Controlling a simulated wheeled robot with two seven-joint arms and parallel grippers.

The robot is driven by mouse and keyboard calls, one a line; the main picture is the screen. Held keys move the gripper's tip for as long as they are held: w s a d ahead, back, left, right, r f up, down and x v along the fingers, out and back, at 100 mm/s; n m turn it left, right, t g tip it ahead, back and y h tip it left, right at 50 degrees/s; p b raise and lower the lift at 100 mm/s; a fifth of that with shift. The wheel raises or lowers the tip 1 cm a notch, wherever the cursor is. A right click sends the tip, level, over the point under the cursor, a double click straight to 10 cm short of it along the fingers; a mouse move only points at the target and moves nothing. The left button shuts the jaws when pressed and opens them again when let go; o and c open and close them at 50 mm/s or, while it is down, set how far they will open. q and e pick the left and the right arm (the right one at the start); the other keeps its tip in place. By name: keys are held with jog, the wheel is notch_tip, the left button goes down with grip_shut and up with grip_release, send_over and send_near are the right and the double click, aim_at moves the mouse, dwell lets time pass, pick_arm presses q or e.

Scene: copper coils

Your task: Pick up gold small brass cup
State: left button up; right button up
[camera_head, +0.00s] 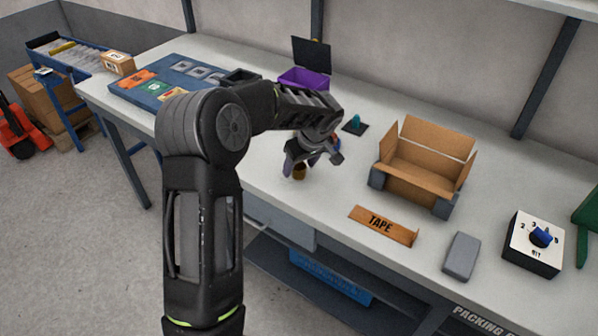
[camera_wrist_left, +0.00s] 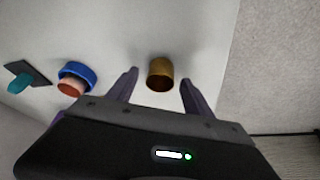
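The small gold brass cup (camera_head: 299,172) stands on the white table under my left gripper (camera_head: 302,168). In the left wrist view the cup (camera_wrist_left: 160,74) lies between the two spread fingers of my left gripper (camera_wrist_left: 160,84), with a gap on each side. The left gripper is open and not touching the cup in that view. In the head view the fingers partly hide the cup. My right gripper is in neither view.
A blue ring with a reddish-brown piece (camera_wrist_left: 76,79) and a teal piece on a dark base (camera_head: 355,124) are nearby. An open cardboard box (camera_head: 425,165), a TAPE strip (camera_head: 383,226), a grey block (camera_head: 461,256) and a purple bin (camera_head: 305,78) also stand on the table (camera_head: 330,195).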

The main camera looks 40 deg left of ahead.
pick_arm(q)
grip_shut()
dwell(0.4)
notch_tip(320, 180, up, 10)
jog(key=b, duration=0.1)
dwell(0.6)
dwell(0.4)
